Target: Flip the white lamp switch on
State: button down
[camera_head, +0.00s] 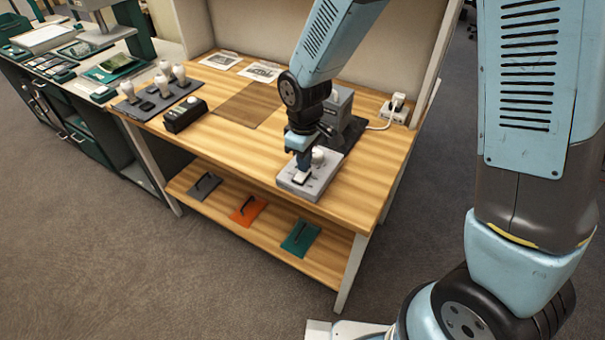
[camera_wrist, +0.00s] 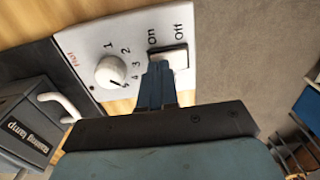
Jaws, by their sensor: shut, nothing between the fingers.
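A light grey control panel (camera_head: 290,184) lies on the wooden table near its front right corner. Its white rocker switch (camera_wrist: 176,60) has a dark frame, with "On" printed above its left side and "Off" above its right side in the wrist view. My gripper (camera_wrist: 158,72) is shut and empty, its fingertips at the lower left edge of the switch, on the "On" side. They hide part of the switch, and I cannot tell whether they touch it. The switch also shows in the head view (camera_head: 299,179), just below my gripper (camera_head: 304,164). Which way the rocker tilts is unclear.
A white dial knob (camera_wrist: 111,72) with numbers stands left of the switch, close to my fingers. A grey box (camera_wrist: 27,122) with "lamp" lettering is beyond it. A black box (camera_head: 185,114) stands further left on the table (camera_head: 225,150). The table's front edge is close.

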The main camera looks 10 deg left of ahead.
jog(key=shift+f, duration=0.45)
dwell(0.3)
jog(key=shift+r, duration=3.5)
